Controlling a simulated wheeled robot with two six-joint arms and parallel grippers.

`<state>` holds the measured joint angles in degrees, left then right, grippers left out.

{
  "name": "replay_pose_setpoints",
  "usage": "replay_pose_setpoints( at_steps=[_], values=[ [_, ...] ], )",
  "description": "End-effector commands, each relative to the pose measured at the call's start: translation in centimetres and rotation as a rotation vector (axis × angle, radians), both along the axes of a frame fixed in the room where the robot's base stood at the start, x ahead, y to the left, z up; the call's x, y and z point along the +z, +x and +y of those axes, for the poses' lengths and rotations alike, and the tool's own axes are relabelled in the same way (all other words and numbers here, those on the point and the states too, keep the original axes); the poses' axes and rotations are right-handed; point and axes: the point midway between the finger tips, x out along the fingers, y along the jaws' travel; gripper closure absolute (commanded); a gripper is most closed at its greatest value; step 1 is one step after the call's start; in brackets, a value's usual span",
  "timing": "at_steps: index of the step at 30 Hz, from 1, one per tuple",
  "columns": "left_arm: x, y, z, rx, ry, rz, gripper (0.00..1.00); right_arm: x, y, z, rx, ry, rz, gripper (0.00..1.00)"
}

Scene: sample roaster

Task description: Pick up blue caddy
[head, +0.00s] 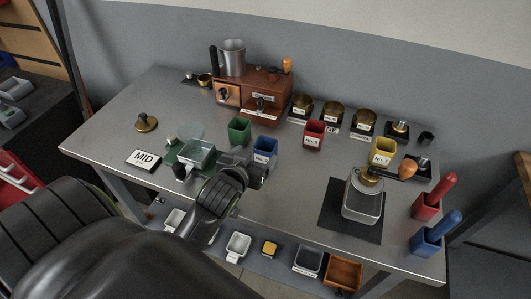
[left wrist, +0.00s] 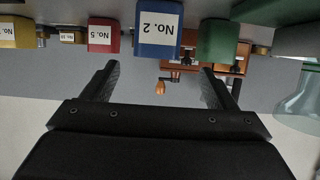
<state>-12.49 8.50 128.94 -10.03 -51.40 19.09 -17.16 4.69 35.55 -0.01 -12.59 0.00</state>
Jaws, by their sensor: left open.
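The blue caddy (head: 265,146) is a small open cup with a white label, standing on the grey table between the green caddy (head: 239,129) and the red caddy (head: 313,134). In the left wrist view, which is upside down, the blue caddy (left wrist: 157,50) carries the label "No. 2" and lies ahead of the fingers, roughly centred between them. My left gripper (head: 250,170) is open and empty, close in front of the blue caddy. Its two fingers (left wrist: 160,82) show apart in the left wrist view. My right gripper is not in view.
A scale with a clear tray (head: 197,153) and a "MID" sign (head: 143,160) stand left of the gripper. A grinder (head: 362,199) on a dark mat and a yellow caddy (head: 381,152) stand to the right. The brown roaster (head: 265,92) is behind. The table's front middle is mostly clear.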

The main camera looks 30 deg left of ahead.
Motion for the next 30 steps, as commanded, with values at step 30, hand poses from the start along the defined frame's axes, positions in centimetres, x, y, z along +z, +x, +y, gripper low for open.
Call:
replay_pose_setpoints(
  at_steps=[30],
  values=[
    [-3.1,7.4,1.3,0.000,0.001,0.000,0.20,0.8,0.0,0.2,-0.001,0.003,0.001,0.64]
  ],
)
